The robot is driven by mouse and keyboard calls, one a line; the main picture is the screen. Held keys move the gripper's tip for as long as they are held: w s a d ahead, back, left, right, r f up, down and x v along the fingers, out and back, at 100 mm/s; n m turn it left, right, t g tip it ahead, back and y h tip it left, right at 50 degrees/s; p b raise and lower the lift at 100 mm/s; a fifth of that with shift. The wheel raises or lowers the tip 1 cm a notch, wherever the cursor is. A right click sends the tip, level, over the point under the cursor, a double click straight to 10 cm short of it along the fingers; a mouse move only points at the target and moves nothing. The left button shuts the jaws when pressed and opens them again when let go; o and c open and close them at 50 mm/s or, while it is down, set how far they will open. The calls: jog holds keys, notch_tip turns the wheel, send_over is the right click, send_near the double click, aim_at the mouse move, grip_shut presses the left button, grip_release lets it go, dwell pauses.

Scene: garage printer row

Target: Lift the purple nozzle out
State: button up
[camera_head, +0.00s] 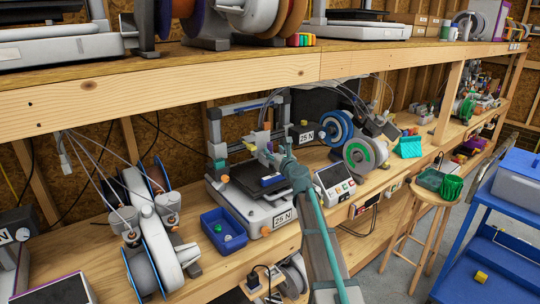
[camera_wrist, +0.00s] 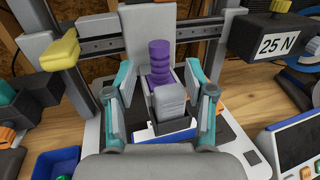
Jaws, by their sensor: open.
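The purple nozzle (camera_wrist: 158,62), a ribbed upright piece, shows in the wrist view in front of a pale grey plate on the printer. A grey block (camera_wrist: 170,101) stands in front of its lower part and hides its base. My gripper (camera_wrist: 157,76) is open, with one teal-and-grey finger on each side of the nozzle and block. I see gaps between the fingers and the nozzle. In the head view my gripper (camera_head: 270,150) is over the printer (camera_head: 252,208) marked 25 N, and I cannot make out the nozzle there.
A blue bin (camera_head: 222,242) with small round items stands left of the printer. The printer's grey frame and rail (camera_wrist: 205,37) are close behind the nozzle. A box marked 25 N (camera_wrist: 270,37) is at upper right. The shelf edge (camera_head: 200,87) runs above the bench.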

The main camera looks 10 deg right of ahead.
aim_at(271, 147)
jog(key=shift+p+x, duration=0.85)
jog(key=shift+x, duration=1.8)
jog(key=shift+r, duration=0.1)
grip_shut()
